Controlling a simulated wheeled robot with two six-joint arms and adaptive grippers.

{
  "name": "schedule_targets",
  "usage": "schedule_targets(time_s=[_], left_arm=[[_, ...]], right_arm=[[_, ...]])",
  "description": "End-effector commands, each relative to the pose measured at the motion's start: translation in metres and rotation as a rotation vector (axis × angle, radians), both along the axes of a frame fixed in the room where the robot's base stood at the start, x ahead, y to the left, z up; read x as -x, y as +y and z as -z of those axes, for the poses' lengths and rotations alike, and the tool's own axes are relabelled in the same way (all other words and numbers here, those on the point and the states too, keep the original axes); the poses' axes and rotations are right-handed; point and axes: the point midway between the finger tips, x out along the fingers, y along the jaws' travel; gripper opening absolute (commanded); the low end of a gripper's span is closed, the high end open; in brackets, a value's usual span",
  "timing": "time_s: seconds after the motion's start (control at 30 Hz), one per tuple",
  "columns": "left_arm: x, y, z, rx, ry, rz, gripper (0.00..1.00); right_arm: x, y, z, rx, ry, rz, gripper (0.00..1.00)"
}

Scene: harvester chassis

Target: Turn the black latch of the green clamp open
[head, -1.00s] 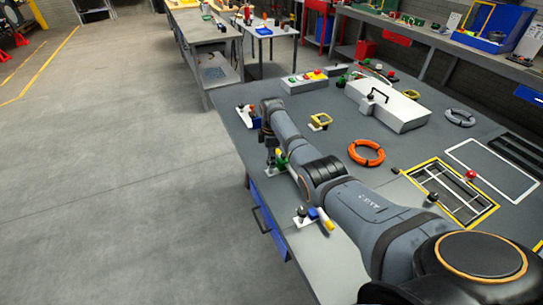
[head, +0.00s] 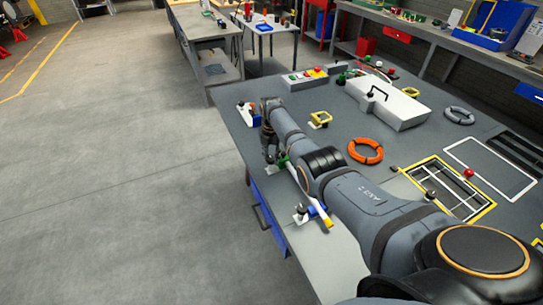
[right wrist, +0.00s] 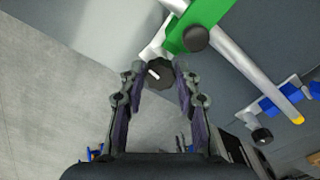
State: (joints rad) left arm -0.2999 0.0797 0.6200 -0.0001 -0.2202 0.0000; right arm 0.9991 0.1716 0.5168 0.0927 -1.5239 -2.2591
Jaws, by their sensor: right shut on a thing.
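The green clamp (right wrist: 206,22) sits around a pale grey rod (right wrist: 257,72) at the top of the right wrist view. Its black latch (right wrist: 159,76), a round knob with a white mark, lies between my right fingertips (right wrist: 158,74). My right gripper is shut on this latch. In the head view, the green clamp (head: 282,160) shows small at the table's left edge beside my right gripper (head: 270,155), partly hidden by my arm. The latch cannot be made out there. My left gripper is not in view.
A blue clamp (head: 317,210) holds the rod near its yellow end. Another blue clamp (head: 254,119) stands farther back. An orange ring (head: 365,151) and a white box (head: 388,103) lie right of my arm on the grey table (head: 345,130). Open floor lies left.

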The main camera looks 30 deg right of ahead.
Motion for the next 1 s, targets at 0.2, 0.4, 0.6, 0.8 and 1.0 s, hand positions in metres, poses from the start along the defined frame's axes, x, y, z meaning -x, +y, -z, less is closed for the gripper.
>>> schedule_targets(time_s=[0.2,0.4,0.6,0.8,1.0], left_arm=[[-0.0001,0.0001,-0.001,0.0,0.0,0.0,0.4],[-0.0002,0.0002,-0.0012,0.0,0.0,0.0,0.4],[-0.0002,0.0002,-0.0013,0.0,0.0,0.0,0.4],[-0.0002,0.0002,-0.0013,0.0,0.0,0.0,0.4],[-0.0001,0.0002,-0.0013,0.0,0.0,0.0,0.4]], right_arm=[[-0.0034,-0.0002,-0.0044,0.001,-0.01,-0.118,0.01],[-0.0036,-0.0002,-0.0046,0.002,-0.011,-0.18,0.01],[-0.0038,-0.0003,-0.0048,0.002,-0.011,-0.204,0.01],[-0.0039,-0.0003,-0.0049,0.002,-0.011,-0.206,0.01],[-0.0041,-0.0004,-0.0049,0.003,-0.012,-0.205,0.36]])
